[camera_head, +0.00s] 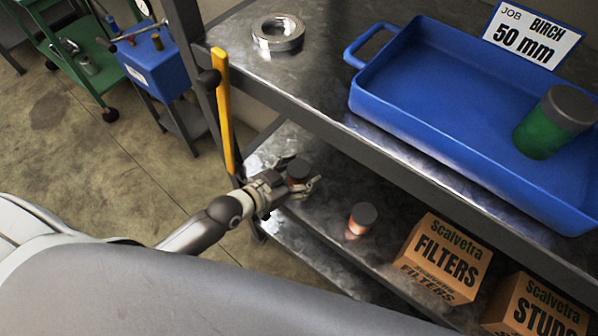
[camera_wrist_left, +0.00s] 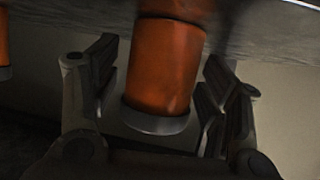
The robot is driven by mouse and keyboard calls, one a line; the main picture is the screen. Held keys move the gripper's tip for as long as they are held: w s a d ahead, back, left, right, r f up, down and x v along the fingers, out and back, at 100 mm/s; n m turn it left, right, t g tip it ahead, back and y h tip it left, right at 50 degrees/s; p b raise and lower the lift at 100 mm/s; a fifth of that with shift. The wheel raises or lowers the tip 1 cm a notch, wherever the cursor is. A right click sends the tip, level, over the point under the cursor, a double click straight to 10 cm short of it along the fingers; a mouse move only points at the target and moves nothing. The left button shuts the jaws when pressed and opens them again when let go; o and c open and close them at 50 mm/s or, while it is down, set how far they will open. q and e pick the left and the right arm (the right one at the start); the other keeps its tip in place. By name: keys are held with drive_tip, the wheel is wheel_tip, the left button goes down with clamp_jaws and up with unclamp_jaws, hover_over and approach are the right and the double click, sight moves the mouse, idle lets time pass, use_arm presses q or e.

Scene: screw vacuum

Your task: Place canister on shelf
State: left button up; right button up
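An orange canister with a dark grey lid (camera_head: 299,168) appears to stand on the lower shelf (camera_head: 335,185). My left gripper (camera_head: 303,186) is around it, fingers spread. In the left wrist view the orange canister (camera_wrist_left: 165,68) lies between the two fingers (camera_wrist_left: 160,95), with a gap on each side. A second orange canister (camera_head: 361,220) stands on the same shelf to the right; part of an orange canister (camera_wrist_left: 3,45) shows at the left wrist view's edge. A green canister with a grey lid (camera_head: 548,128) is in the blue tray (camera_head: 430,110). My right gripper is out of view.
A FILTERS box (camera_head: 445,260) and another box (camera_head: 535,310) are right of the canisters.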

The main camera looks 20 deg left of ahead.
use_arm(q)
drive_tip(key=shift+s+r, duration=0.1)
drive_tip(key=shift+r, duration=0.05)
drive_tip(key=v, duration=1.1)
drive_tip(key=shift+s+a+r+p, duration=0.2)
drive_tip(key=shift+s+p, duration=0.1)
drive_tip(key=shift+p, duration=0.15)
drive_tip(key=s+a+f+n+g+y, duration=0.1)
drive_tip(key=s+a+f+y, duration=0.15)
drive_tip(key=f, duration=0.65)
drive_tip(key=s+a+f+n+g+y, duration=0.15)
drive_tip(key=a+f, duration=0.25)
drive_tip(key=f, duration=0.6)
drive_tip(key=s+a+f+n+g+y, duration=0.1)
drive_tip(key=s+a+f+g+y, duration=0.2)
drive_tip(key=f, duration=0.6)
drive_tip(key=s+d+f+g, duration=0.2)
drive_tip(key=s+f, duration=0.6)
drive_tip(key=s, duration=0.2)
drive_tip(key=s+d+f+g, duration=0.2)
drive_tip(key=s+f, duration=0.5)
drive_tip(key=s, duration=0.4)
drive_tip(key=shift+d+f+g, duration=0.3)
drive_tip(key=shift+f+g, duration=0.1)
drive_tip(key=shift+g, duration=0.25)
